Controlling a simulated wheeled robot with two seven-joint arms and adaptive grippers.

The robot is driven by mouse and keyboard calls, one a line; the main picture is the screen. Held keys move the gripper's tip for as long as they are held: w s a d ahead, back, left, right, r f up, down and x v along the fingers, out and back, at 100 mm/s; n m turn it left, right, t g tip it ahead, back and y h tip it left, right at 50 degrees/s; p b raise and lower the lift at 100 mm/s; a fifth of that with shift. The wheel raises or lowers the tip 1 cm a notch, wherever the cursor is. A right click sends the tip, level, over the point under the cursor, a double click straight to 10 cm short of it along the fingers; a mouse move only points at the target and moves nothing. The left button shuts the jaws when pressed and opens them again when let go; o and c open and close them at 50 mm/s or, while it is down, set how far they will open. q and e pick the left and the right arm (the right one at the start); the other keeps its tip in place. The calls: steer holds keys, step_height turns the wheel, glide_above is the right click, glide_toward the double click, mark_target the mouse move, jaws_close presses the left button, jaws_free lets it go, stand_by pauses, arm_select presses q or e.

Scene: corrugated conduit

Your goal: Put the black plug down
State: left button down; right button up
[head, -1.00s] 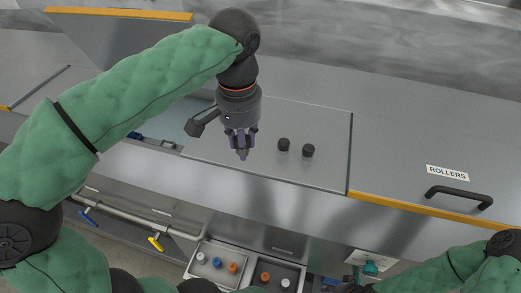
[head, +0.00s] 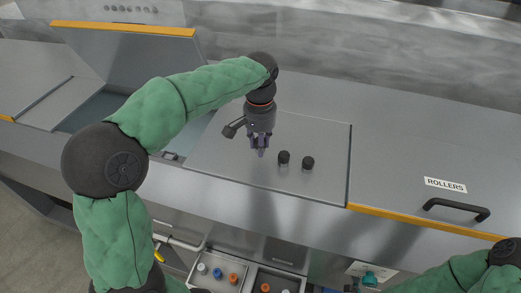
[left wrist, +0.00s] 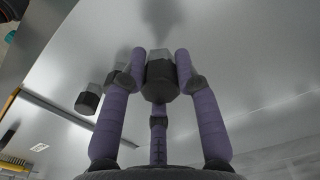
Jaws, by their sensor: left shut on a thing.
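My left gripper (head: 261,152) points down over the grey worktop panel (head: 235,160). In the left wrist view its purple fingers (left wrist: 160,85) are shut around a plug (left wrist: 160,72) with a black cap and a grey far end. The held plug is hidden by the fingers in the head view. I cannot tell whether its end touches the panel. Two more black plugs stand upright to the right, a nearer one (head: 284,158) and a farther one (head: 308,163); they also show in the left wrist view (left wrist: 118,72) (left wrist: 88,99). My right gripper is out of view.
A raised lid (head: 125,50) with an orange edge stands over an open bay at the left. A lid marked ROLLERS (head: 445,185) with a black handle (head: 456,208) is at the right. Bins with coloured caps (head: 217,273) sit below the front edge. The panel left of the plugs is clear.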

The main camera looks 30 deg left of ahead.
arm_select(q)
steer(key=shift+w+a+f, duration=0.1)
steer(key=shift+w+f, duration=0.1)
steer(key=shift+f, duration=1.6)
steer(key=shift+f, duration=0.2)
steer(key=c, duration=0.9)
jaws_free()
step_height(320, 180, up, 12)
steer(key=shift+r, duration=0.2)
